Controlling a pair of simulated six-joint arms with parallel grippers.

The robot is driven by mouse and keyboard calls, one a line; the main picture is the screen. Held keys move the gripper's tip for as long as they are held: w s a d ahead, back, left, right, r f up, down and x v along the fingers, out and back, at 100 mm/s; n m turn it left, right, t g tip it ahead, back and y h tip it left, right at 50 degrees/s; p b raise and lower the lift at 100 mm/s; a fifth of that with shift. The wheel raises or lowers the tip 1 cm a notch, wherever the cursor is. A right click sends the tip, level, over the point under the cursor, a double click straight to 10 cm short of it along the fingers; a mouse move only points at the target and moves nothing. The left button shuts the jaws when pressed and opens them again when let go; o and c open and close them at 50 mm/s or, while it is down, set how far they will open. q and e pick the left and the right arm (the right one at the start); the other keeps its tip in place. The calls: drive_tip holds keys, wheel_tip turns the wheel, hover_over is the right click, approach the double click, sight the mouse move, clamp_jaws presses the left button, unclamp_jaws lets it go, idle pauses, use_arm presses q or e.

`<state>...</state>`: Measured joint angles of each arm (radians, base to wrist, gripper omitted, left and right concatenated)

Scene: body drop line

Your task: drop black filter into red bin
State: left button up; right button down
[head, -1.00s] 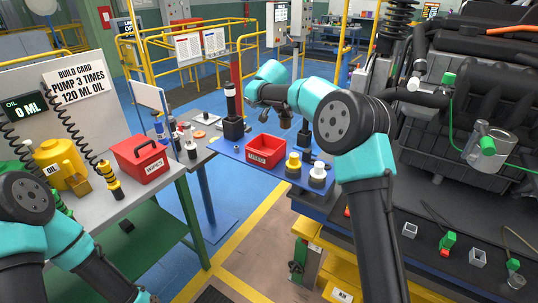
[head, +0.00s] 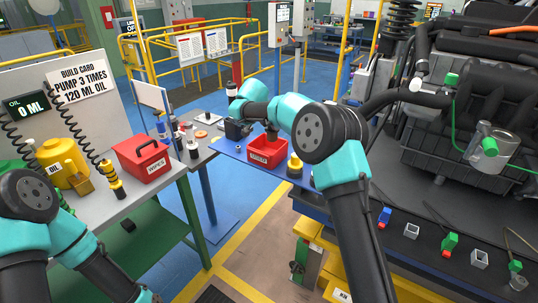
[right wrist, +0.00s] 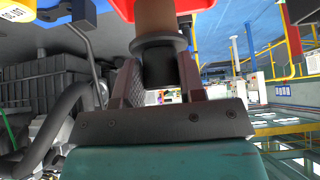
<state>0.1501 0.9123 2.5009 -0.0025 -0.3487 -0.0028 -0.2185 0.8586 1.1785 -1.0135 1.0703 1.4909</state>
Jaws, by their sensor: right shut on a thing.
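The red bin (head: 267,152), with a white label on its front, sits on the blue mat. My right gripper (head: 271,133) points down just above or at the mouth of the bin. In the right wrist view its fingers (right wrist: 158,88) are shut on a dark cylinder, the black filter (right wrist: 160,66), which has a wider rim and a brownish part beyond it. Red of the bin shows behind it at the top edge. I cannot tell whether the filter is inside the rim. My left gripper is out of view.
A yellow-topped black part (head: 295,167) stands right of the bin, and my right arm hides what is beside it. A black stand (head: 237,129) is left of the bin. A red wipes box (head: 142,158) is on the left bench. The engine (head: 465,130) fills the right.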

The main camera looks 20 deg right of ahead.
sight(269, 131)
drive_tip(key=shift+f, duration=2.3)
drive_tip(key=c, duration=0.6)
unclamp_jaws()
drive_tip(key=v, duration=1.7)
drive_tip(key=shift+s+a+r, duration=0.1)
drive_tip(key=shift+a+r, duration=0.05)
